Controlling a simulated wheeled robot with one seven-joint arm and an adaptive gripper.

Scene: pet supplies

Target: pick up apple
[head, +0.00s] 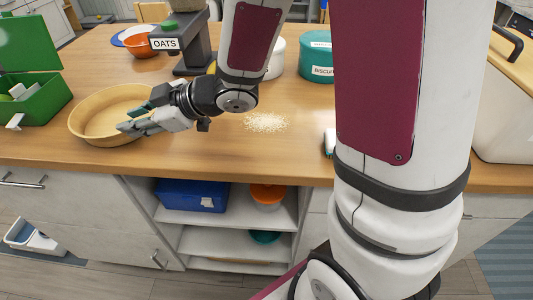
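I cannot make out an apple in the head view. My gripper (138,118) reaches left over the right side of a wide tan bowl (84,128) on the wooden counter. Its fingers look spread apart, with nothing clearly between them. The visible part of the bowl looks empty, but my gripper hides its right side. My arm covers much of the middle and right of the view.
A green open box (45,103) stands at left. Behind are an orange bowl (141,48), a dark stand labelled OATS (196,50) and a teal canister (316,58). Pale crumbs (266,122) lie on the counter (240,150). Open shelves are below.

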